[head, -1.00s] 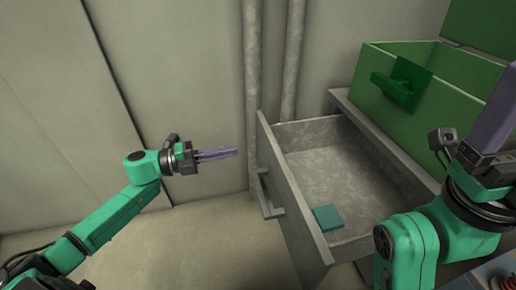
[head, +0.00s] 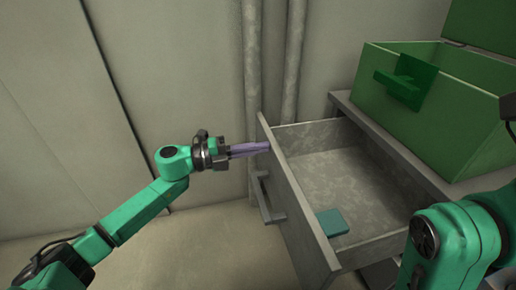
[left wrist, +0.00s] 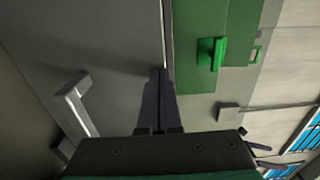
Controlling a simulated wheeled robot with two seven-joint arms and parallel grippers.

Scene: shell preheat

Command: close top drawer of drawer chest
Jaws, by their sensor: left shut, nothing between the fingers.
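The grey top drawer (head: 292,205) of the chest stands pulled open in the head view, its front facing left with a bar handle (head: 266,197). A flat teal block (head: 332,222) lies inside it near the front. My left gripper (head: 268,147) is shut and empty, its purple fingertips at the far upper part of the drawer front; I cannot tell whether they touch it. In the left wrist view the shut fingers (left wrist: 160,72) point at the grey drawer front (left wrist: 110,35), with the handle (left wrist: 75,105) to their left. My right gripper is out of view; only part of that arm shows.
A green open box (head: 430,110) with a green latch stands on top of the chest (head: 385,135). Pipes (head: 290,60) run up the wall behind the drawer. The floor left of the drawer is clear.

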